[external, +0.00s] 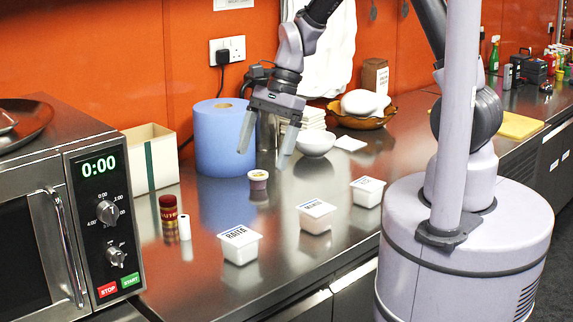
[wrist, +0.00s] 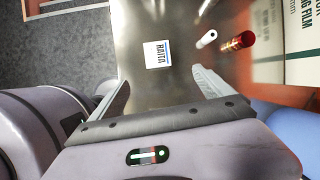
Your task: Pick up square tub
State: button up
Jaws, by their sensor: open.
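Three white square tubs with printed lids stand in a row along the counter's front: a left one (external: 240,245), a middle one (external: 316,216) and a right one (external: 367,191). The left tub's lid reads "RAITA". One square tub (wrist: 157,54) shows in the wrist view, ahead of and between my fingers; by the items near it, it looks like the left one. My gripper (external: 264,158) is open and empty, pointing down above the counter, behind the row of tubs. Its two fingers also show in the wrist view (wrist: 162,84), apart from the tub.
A red jar (external: 168,214) and small white cylinder (external: 184,227) stand left of the tubs. A small round cup (external: 258,180), blue paper roll (external: 222,140), open box (external: 150,160) and white bowl (external: 314,142) stand behind. A microwave (external: 75,210) is at left. Counter around the tubs is clear.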

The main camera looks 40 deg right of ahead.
jog(key=m+b, duration=0.1)
jog(key=b, duration=0.3)
send_near(239, 235)
jog(key=shift+g, duration=0.3)
jog(key=x, duration=0.4)
jog(key=shift+w+f, duration=0.4)
jog(key=b+x, duration=0.2)
jog(key=x, duration=0.3)
jog(key=shift+s+a+f+b, duration=0.2)
jog(key=shift+a+f+b, duration=0.05)
jog(key=shift+b, duration=0.05)
jog(key=shift+r, duration=0.1)
jog(key=c, duration=1.7)
jog(key=shift+r, duration=0.15)
